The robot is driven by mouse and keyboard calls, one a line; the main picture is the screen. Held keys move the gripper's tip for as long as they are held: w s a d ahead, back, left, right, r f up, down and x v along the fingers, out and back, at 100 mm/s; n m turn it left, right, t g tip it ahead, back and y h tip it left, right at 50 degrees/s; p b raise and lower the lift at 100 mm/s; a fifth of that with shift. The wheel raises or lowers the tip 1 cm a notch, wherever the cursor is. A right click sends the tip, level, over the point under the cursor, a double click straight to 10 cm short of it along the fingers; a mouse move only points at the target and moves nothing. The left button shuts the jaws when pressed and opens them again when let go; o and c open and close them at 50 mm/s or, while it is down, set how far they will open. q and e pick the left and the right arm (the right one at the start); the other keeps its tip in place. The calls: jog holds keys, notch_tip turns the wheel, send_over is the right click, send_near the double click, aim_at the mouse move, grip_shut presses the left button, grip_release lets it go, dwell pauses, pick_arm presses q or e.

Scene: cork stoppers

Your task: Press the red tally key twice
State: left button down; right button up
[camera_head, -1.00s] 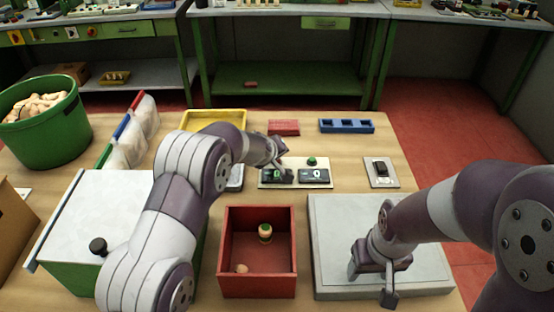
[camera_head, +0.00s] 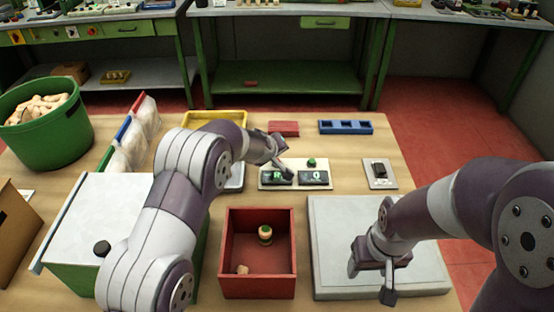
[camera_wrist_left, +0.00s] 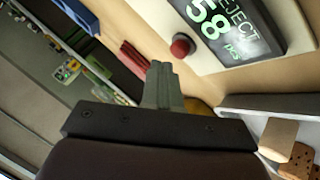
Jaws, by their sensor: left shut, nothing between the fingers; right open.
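The tally panel (camera_head: 295,186) is a pale plate on the table with two dark displays and a green key (camera_head: 311,162). The red tally key (camera_wrist_left: 181,45) shows in the left wrist view beside a display (camera_wrist_left: 222,28) reading "REJECT 58 pcs". In the head view my left gripper hides this key. My left gripper (camera_head: 287,172) is shut and empty over the left part of the panel. Its fingertips (camera_wrist_left: 160,68) appear just beside the red key in the wrist view; I see a gap in the picture, but height is unclear. My right gripper (camera_head: 375,278) is open over the grey slab.
A switch plate (camera_head: 391,183), a blue tray (camera_head: 345,127) and a red block (camera_head: 284,128) are nearby. A green bucket (camera_head: 60,145) stands far left.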

pick_arm(q)
jog(key=shift+r+p, duration=2.5)
jog(key=shift+r, duration=0.1)
jog(key=shift+f, duration=0.1)
dwell(0.4)
